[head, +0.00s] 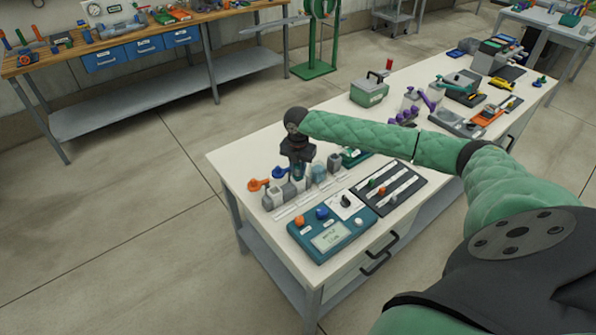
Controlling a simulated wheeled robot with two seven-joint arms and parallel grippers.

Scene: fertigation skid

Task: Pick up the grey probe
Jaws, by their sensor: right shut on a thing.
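My right gripper (298,168) is in the head view, pointing down over the near left end of the white bench. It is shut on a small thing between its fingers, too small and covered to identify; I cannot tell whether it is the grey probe. Just below the gripper is a grey valve manifold (285,193) with an orange handle and a blue handle. A teal controller (333,240) with a small screen and coloured knobs lies in front of it. A dark tray (405,187) with light slots and coloured pieces lies to its right. My left gripper is out of view.
The white bench (235,158) has bare top at its left corner. A green box (369,92) stands farther back, with purple parts (403,116) and several devices to its right. My right arm crosses above the bench. A wooden workbench (140,40) stands at the back left.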

